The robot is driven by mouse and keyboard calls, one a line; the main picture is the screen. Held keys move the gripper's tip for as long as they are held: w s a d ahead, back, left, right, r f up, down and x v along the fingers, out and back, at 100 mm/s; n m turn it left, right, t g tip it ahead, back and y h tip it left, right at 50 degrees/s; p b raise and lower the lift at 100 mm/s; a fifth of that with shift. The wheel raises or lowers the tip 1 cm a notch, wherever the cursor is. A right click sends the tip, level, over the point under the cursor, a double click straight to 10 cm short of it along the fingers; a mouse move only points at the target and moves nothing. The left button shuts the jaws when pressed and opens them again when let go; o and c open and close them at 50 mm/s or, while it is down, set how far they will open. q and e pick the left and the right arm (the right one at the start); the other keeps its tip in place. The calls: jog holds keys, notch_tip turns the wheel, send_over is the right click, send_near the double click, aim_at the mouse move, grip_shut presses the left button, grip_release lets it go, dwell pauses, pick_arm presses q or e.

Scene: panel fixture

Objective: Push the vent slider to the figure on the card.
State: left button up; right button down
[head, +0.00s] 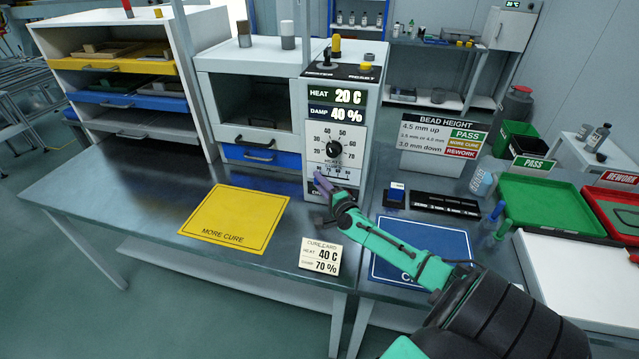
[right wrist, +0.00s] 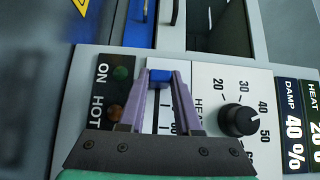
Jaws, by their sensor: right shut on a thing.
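The cure card (head: 320,256) lies at the table's front edge and reads HEAT 40 C, DAMP 70 %. The panel display (head: 336,104) reads HEAT 20 C and DAMP 40 %. My right gripper (head: 321,184) is at the lower panel face, below the dial. In the right wrist view, the right gripper (right wrist: 161,82) has its purple fingers shut on the blue slider knob (right wrist: 160,77), in a pale scaled strip. The fingers hide part of the strip, and the gripper hides the knob in the head view. My left gripper is not in view.
The black heat dial (head: 334,149) sits just above the gripper; it also shows in the right wrist view (right wrist: 238,120). ON and HOT lamps (right wrist: 118,93) are beside the strip. A yellow MORE CURE mat (head: 235,215) lies left, a blue mat (head: 392,266) under my right arm.

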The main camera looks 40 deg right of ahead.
jog(key=shift+s+f, duration=0.1)
jog(key=shift+f, duration=0.05)
jog(key=shift+s+d, duration=0.4)
jog(key=shift+s, duration=0.25)
jog(key=shift+s+d, duration=0.4)
jog(key=shift+s, duration=0.2)
jog(key=c, duration=0.8)
grip_release()
jog(key=shift+c, duration=0.2)
jog(key=shift+o, duration=1.2)
